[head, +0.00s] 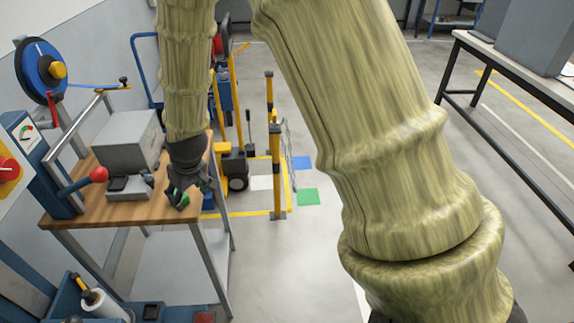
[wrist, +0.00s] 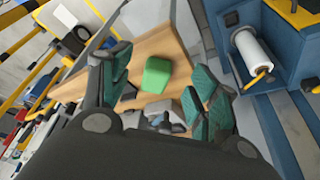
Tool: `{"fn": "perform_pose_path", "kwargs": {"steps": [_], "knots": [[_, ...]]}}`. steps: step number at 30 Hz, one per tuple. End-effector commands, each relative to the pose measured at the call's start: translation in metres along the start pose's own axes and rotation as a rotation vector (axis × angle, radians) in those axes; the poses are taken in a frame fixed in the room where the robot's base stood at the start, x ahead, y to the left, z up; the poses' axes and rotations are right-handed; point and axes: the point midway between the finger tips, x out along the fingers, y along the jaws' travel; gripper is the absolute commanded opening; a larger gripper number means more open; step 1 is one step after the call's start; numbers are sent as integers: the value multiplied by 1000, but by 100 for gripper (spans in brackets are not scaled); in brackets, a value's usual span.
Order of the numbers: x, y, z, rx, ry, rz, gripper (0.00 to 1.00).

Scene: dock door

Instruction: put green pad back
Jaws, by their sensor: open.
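The green pad (wrist: 156,75) is a small bright green block. In the wrist view it lies on the wooden bench top, near an edge, and appears between the fingers of my gripper (wrist: 158,78). The fingers are apart on either side of it, with dark teal ridged inner faces, and do not visibly grip it. In the head view my gripper (head: 180,196) points down at the bench's front right corner. The pad cannot be told apart from the fingers there. A flat green square (head: 308,197) is on the floor right of the bench.
The workbench (head: 75,217) carries a grey box (head: 128,140) and a small grey device (head: 130,187). A red-knobbed lever (head: 98,174) stands at its left. Open floor lies right of the bench.

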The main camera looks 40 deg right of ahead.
Motion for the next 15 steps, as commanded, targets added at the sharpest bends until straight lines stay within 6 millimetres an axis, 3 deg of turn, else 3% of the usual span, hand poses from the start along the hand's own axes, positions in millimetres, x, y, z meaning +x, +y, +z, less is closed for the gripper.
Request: {"fn": "perform_pose_path", "kwargs": {"steps": [1, 6, 15], "knots": [[16, 1, 18, 10, -21, -1, 61], [56, 5, 67, 37, -62, 2, 61], [111, 7, 161, 82, -136, 8, 61]]}}
